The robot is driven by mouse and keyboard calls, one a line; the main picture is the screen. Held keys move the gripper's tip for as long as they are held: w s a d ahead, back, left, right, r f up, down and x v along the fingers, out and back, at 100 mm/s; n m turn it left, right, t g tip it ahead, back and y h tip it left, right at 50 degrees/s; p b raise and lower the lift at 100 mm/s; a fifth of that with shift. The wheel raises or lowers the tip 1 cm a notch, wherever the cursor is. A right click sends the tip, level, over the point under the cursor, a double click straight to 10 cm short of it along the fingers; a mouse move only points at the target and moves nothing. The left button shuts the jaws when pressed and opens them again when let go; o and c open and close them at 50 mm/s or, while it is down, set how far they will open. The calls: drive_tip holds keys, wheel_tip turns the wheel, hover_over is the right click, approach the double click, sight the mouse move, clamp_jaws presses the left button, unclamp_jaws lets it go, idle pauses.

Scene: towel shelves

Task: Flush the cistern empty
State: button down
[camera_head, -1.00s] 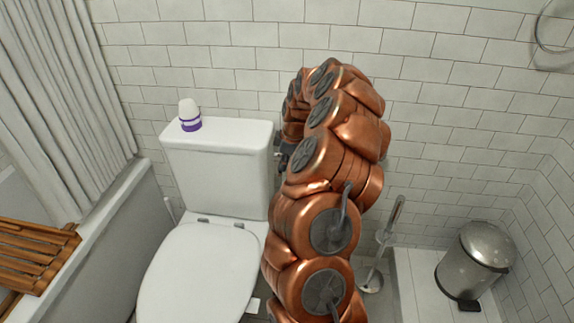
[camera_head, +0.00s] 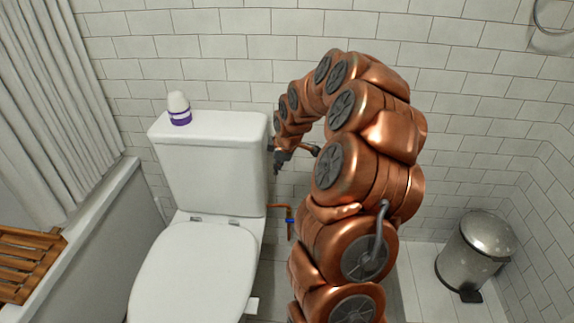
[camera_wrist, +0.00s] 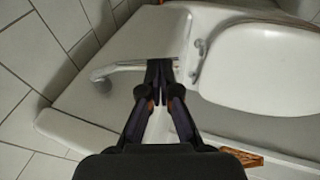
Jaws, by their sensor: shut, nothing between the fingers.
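The white cistern (camera_head: 215,175) stands against the tiled wall behind the toilet bowl, whose lid (camera_head: 195,275) is down. My gripper (camera_head: 278,160) is beside the cistern's right side in the head view. In the wrist view the cistern (camera_wrist: 85,105) lies under the gripper, and a metal flush lever (camera_wrist: 115,70) reaches across it. My gripper (camera_wrist: 158,68) has its fingertips together and empty, close to the free end of the lever. I cannot tell whether they touch it. The water inside the cistern is hidden.
A white and purple bottle (camera_head: 179,109) stands on the cistern top. A copper pipe (camera_head: 280,207) with a blue valve is right of the bowl. A steel pedal bin (camera_head: 476,250) stands at right. A bathtub with a wooden rack (camera_head: 28,262) is at left.

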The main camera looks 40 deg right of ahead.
wheel_tip(320, 180, down, 2)
drive_tip(key=shift+t+h+b, duration=0.7)
drive_tip(key=shift+b, duration=0.45)
drive_tip(key=shift+f, duration=0.3)
drive_tip(key=p+v, duration=0.1)
drive_tip(key=v, duration=1.3)
drive_tip(key=shift+s+a+p, duration=0.2)
drive_tip(key=shift+a+p, duration=0.05)
drive_tip(key=shift+p, duration=0.1)
drive_tip(key=shift+f, duration=0.15)
